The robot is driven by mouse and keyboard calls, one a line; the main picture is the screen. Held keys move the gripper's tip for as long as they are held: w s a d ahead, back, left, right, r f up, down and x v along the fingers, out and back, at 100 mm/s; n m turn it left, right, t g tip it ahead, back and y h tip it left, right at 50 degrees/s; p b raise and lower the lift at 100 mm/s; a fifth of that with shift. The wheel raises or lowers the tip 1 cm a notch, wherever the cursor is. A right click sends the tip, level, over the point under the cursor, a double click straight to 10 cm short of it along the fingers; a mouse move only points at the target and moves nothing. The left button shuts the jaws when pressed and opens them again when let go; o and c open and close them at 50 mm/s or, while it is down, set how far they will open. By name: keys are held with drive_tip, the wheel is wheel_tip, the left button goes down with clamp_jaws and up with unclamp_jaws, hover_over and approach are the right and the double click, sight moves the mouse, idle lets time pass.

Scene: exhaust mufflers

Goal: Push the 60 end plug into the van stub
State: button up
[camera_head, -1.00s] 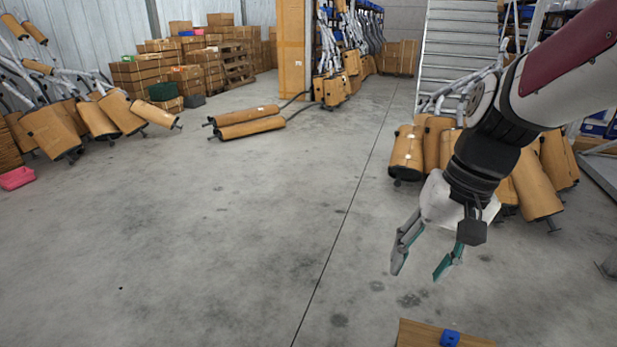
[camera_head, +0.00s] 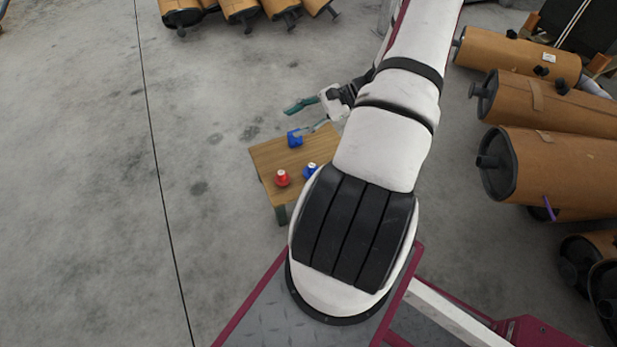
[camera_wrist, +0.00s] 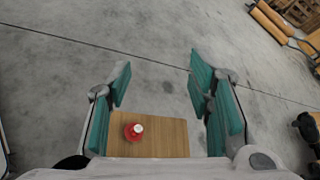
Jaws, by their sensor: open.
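I cannot read a 60 or tell which is the end plug and which is the van stub. My gripper (camera_head: 304,115) is open and empty, above the table's far side. In the wrist view its teal fingers (camera_wrist: 160,88) are wide apart, and the red piece (camera_wrist: 134,130) stands on the table below them. My arm hides the table's right part.
Brown-wrapped mufflers (camera_head: 540,105) lie stacked on the right, with dark ends toward the table. More mufflers (camera_head: 240,8) lie at the top left. The grey concrete floor (camera_head: 80,200) left of the table is clear.

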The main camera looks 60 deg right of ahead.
drive_tip(key=s+d+f+m+t+h+b, duration=0.2)
drive_tip(key=f+m, duration=0.4)
drive_tip(key=f, duration=0.5)
drive_tip(key=s+d+f+m+t+h+b, duration=0.2)
drive_tip(key=s+f+m+h, duration=0.3)
drive_tip(key=f, duration=0.7)
drive_tip(key=s+d+f+m+t+h+b, duration=0.2)
drive_tip(key=f+m+h, duration=0.4)
drive_tip(key=f, duration=0.5)
drive_tip(key=s+t+h+b, duration=0.1)
drive_tip(key=s+b, duration=0.1)
drive_tip(key=shift+s+f+m+t+b, duration=0.15)
drive_tip(key=shift+s+m+t+b, duration=0.05)
drive_tip(key=shift+m+t+b, duration=0.2)
drive_tip(key=shift+w, duration=0.1)
drive_tip(key=b+x, duration=0.1)
drive_tip(key=x, duration=0.7)
drive_tip(key=shift+w+b, duration=0.1)
drive_tip(key=shift+b, duration=0.3)
drive_tip(key=shift+w, duration=0.1)
drive_tip(key=shift+r+b+x, duration=0.15)
drive_tip(key=shift+b+x, duration=0.4)
drive_tip(key=shift+x, duration=0.75)
drive_tip(key=shift+r+b+x, duration=0.2)
drive_tip(key=shift+b+x, duration=0.35)
drive_tip(key=shift+x, duration=0.8)
drive_tip(key=shift+d, duration=0.15)
